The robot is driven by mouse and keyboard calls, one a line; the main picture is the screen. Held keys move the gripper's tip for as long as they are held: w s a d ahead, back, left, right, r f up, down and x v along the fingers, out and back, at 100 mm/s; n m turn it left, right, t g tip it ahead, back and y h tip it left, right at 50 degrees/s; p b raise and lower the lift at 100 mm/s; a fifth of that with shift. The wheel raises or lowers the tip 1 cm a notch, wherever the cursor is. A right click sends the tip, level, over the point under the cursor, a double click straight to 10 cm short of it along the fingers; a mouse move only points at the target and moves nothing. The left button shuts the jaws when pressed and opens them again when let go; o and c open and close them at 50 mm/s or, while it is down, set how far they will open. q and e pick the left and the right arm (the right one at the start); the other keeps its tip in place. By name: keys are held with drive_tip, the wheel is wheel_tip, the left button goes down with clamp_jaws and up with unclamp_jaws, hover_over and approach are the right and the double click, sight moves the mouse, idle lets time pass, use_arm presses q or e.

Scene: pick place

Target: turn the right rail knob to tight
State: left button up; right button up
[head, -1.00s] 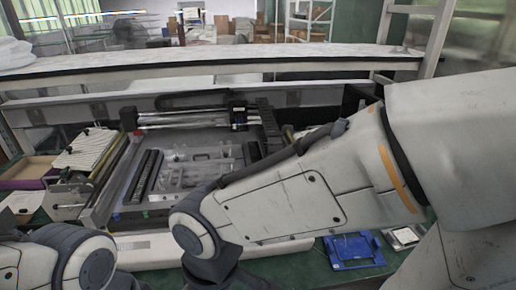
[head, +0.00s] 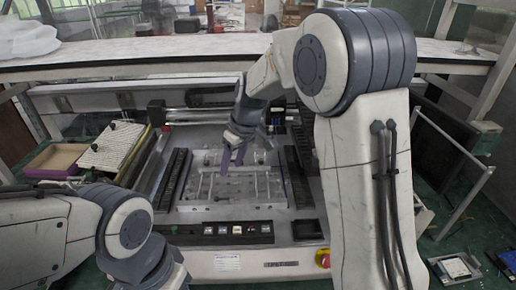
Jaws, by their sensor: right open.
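The machine's work bed holds a clear and metal fixture (head: 232,188) with several thin rods, between a black left rail (head: 173,180) and a black right rail (head: 298,182). I cannot make out the right rail knob; it is too small to tell or hidden by my right arm. My right gripper (head: 246,152) is open and empty, pointing down over the far part of the fixture, left of the right rail. I cannot tell whether its fingertips touch anything. My left arm is at the lower left; its gripper is below the picture edge.
A front panel (head: 235,231) carries several buttons, with a red knob (head: 322,258) at its right corner. A gantry bar (head: 190,115) crosses behind the bed. A tray with a white ribbed plate (head: 113,145) stands left. A small device (head: 455,268) lies at lower right.

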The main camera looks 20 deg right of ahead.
drive_tip(key=t+p, duration=0.1)
drive_tip(key=t, duration=0.1)
approach(261, 160)
drive_tip(key=p+x, duration=0.3)
drive_tip(key=x, duration=0.4)
drive_tip(key=shift+w+a+f, duration=0.1)
drive_tip(key=shift+f, duration=0.3)
drive_tip(key=shift+c, duration=0.3)
clamp_jaws()
